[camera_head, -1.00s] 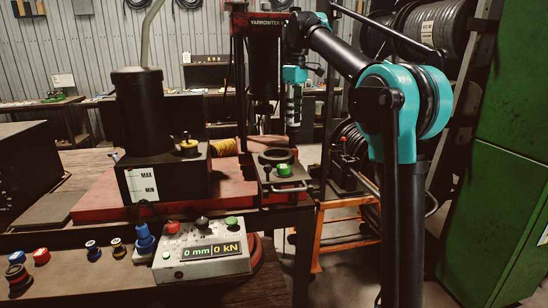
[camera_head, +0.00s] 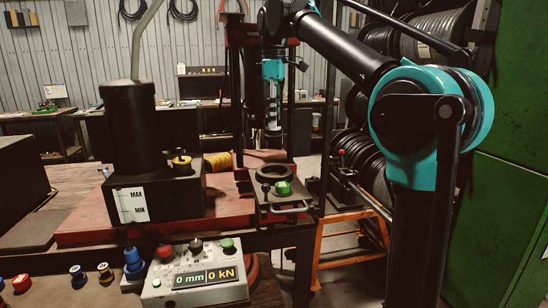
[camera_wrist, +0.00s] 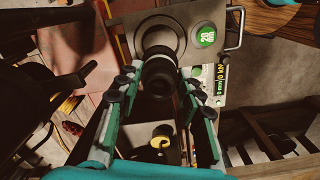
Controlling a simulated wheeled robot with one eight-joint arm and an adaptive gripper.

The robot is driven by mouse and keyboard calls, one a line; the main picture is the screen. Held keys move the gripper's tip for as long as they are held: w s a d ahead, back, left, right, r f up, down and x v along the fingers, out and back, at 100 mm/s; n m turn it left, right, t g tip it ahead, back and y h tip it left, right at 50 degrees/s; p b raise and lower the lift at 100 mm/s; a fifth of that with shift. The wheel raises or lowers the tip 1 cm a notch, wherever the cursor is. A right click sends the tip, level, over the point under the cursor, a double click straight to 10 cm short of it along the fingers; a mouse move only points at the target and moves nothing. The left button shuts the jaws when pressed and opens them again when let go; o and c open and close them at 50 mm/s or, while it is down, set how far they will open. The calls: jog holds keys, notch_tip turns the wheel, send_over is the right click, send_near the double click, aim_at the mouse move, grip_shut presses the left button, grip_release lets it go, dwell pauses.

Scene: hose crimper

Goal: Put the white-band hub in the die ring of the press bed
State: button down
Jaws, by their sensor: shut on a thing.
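My gripper (camera_head: 272,132) points straight down above the die ring (camera_head: 273,172) of the press bed. It is shut on a dark round hub (camera_wrist: 158,76), seen between the two fingers in the wrist view; a thin pale ring shows near its far end, but I cannot clearly read the band's colour. In the wrist view the die ring (camera_wrist: 160,32) lies beyond the hub, partly hidden by it. In the head view a gap remains between the fingertips and the ring.
A black pump with tank (camera_head: 128,110) stands to the left. The control box (camera_head: 195,275) and several small hubs (camera_head: 105,271) are in front. The press frame rises behind my gripper.

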notch_tip(320, 180, down, 12)
jog(key=shift+f, duration=0.1)
dwell(0.5)
jog(key=shift+f, duration=0.1)
jog(key=c, duration=1)
grip_release()
notch_tip(320, 180, up, 12)
jog(key=shift+r, duration=0.15)
